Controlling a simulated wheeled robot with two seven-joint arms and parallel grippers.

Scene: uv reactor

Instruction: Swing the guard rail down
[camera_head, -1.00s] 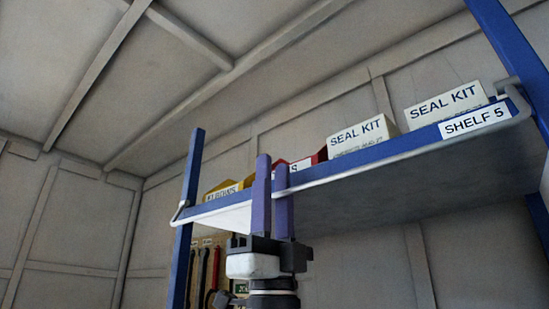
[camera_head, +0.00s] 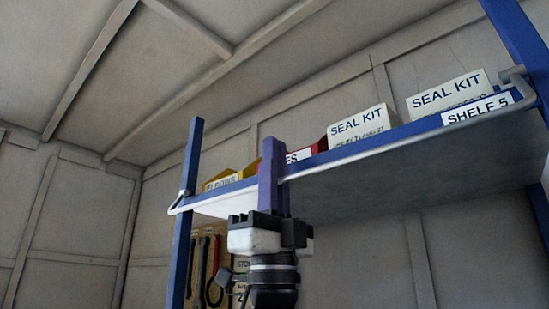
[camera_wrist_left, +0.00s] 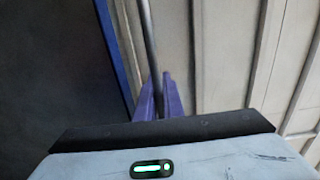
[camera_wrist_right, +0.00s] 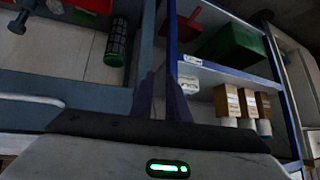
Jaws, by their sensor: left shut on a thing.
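The guard rail (camera_head: 350,159) is a thin pale grey bar with bent ends. It runs along the front edge of the high blue shelf (camera_head: 415,124) labelled SHELF 5. My left gripper (camera_head: 272,160) reaches up from below, its purple fingers upright at the rail, left of its middle. It is shut on the rail. In the left wrist view the rail (camera_wrist_left: 149,45) runs between the fingertips (camera_wrist_left: 159,90). My right gripper is not in the head view. In the right wrist view its fingers (camera_wrist_right: 161,90) stand apart, with no held thing visible between them.
Two SEAL KIT boxes (camera_head: 360,128) (camera_head: 447,94), a red bin (camera_head: 310,150) and a yellow bin (camera_head: 222,181) stand on the shelf. Blue posts (camera_head: 185,215) flank it. Tools (camera_head: 204,270) hang behind. The right wrist view shows lower shelves with small boxes (camera_wrist_right: 227,102).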

